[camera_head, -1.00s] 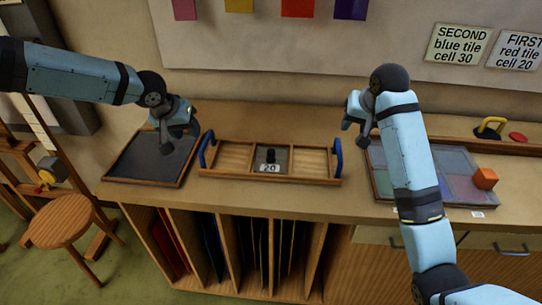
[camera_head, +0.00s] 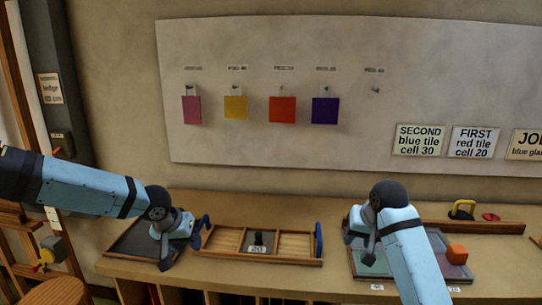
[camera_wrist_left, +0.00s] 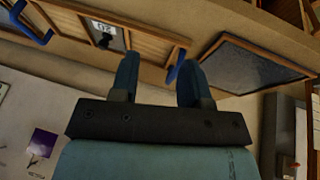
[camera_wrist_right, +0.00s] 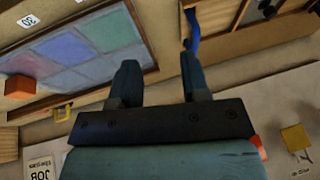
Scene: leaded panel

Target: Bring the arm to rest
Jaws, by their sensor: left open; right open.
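My left gripper (camera_head: 166,252) hangs over the dark framed board at the left of the bench. In the left wrist view its two fingers (camera_wrist_left: 157,80) stand apart with nothing between them. My right gripper (camera_head: 361,250) is above the left part of the framed panel of coloured cells. In the right wrist view its fingers (camera_wrist_right: 160,80) are also apart and empty. Both arms are raised clear of the bench.
A wooden tray (camera_head: 292,246) with blue handles and a label 20 lies between the grippers. An orange block (camera_head: 457,253) sits on the coloured panel (camera_wrist_right: 75,50). The dark board (camera_wrist_left: 250,62) is at left. Several coloured tiles hang on the wall board (camera_head: 250,145).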

